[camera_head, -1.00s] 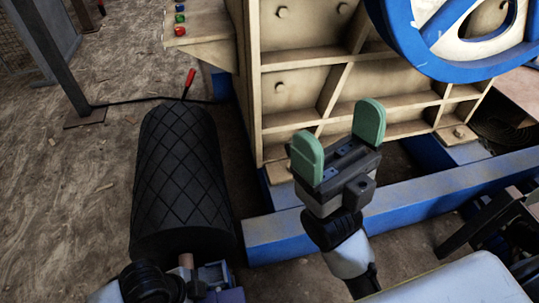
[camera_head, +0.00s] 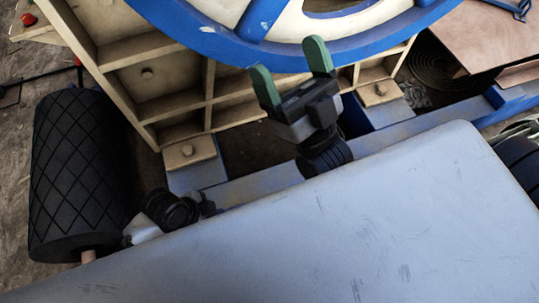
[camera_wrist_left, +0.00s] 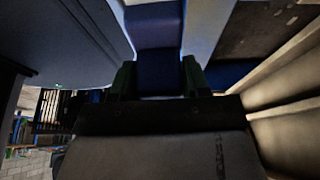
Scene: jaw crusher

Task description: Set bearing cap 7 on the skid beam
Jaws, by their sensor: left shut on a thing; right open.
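The skid beam (camera_head: 255,187) is a long blue beam running along the foot of the cream machine frame. Part of it is hidden by a grey surface and my right arm. My right gripper (camera_head: 290,68) stands open and empty above the beam, its two green fingers pointing up. In the left wrist view my left gripper (camera_wrist_left: 157,80) is shut on a dark blue block (camera_wrist_left: 155,30), probably bearing cap 7; no number is legible. In the head view my left gripper and the block are hidden behind the grey surface.
A large scratched grey surface (camera_head: 370,225) fills the lower part of the head view. A black cross-hatched roller (camera_head: 75,170) stands at left. The cream ribbed frame (camera_head: 185,90) and a blue-rimmed wheel (camera_head: 290,55) rise behind the beam. A wooden board (camera_head: 485,35) lies at upper right.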

